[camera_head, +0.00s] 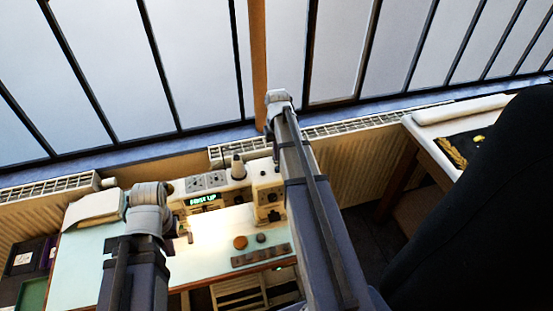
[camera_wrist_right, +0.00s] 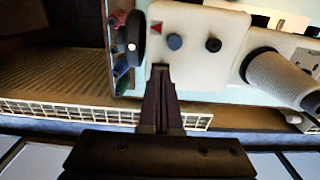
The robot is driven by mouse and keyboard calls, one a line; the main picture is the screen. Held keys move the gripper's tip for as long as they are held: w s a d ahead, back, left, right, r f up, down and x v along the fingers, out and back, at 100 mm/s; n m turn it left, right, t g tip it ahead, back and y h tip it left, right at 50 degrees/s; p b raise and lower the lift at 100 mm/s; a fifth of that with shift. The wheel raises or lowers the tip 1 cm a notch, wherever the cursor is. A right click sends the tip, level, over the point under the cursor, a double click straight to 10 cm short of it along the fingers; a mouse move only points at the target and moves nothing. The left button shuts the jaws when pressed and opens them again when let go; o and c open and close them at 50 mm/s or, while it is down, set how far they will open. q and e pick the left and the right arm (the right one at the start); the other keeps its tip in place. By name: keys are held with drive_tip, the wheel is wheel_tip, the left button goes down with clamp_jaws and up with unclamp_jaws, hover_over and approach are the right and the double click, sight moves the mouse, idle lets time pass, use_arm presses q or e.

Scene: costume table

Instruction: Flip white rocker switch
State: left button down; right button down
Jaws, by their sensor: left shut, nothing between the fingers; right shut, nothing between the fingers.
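A cream sewing machine (camera_head: 268,184) stands on the pale table, with a lit green display (camera_head: 203,200) on its body. I cannot make out the white rocker switch for certain in either view. My left gripper (camera_head: 178,228) is shut and empty over the table, left of the machine. My right gripper (camera_wrist_right: 161,68) is shut and empty in the right wrist view. Its dark fingertips are close to the edge of the machine's cream housing (camera_wrist_right: 193,62), below a red triangle mark; I cannot tell whether they touch. My right arm partly covers the machine's right side in the head view.
A white thread cone (camera_head: 238,167) stands at the machine; a ribbed one shows in the right wrist view (camera_wrist_right: 283,80). A brown round item (camera_head: 240,242) and a dark strip (camera_head: 261,256) lie in front. A radiator (camera_head: 350,165) is behind; a black chair (camera_head: 480,225) is right.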

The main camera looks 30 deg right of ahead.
wheel_tip(320, 180, up, 7)
drive_tip(key=p, duration=0.6)
drive_tip(key=shift+f, duration=0.15)
drive_tip(key=shift+a, duration=0.1)
drive_tip(key=s+a+f+n+b, duration=0.2)
drive_tip(key=s+a+f+b, duration=0.2)
drive_tip(key=a, duration=0.6)
drive_tip(key=s+a+f+n+b, duration=0.2)
drive_tip(key=s+a+f+b, duration=0.2)
drive_tip(key=s+a, duration=0.3)
drive_tip(key=s+a+f+n+h+b, duration=0.1)
drive_tip(key=s+a+f+b, duration=0.3)
drive_tip(key=a, duration=0.9)
drive_tip(key=shift+s+a+f+n, duration=0.15)
drive_tip(key=shift+s+f+n, duration=0.05)
drive_tip(key=shift+s+n, duration=0.55)
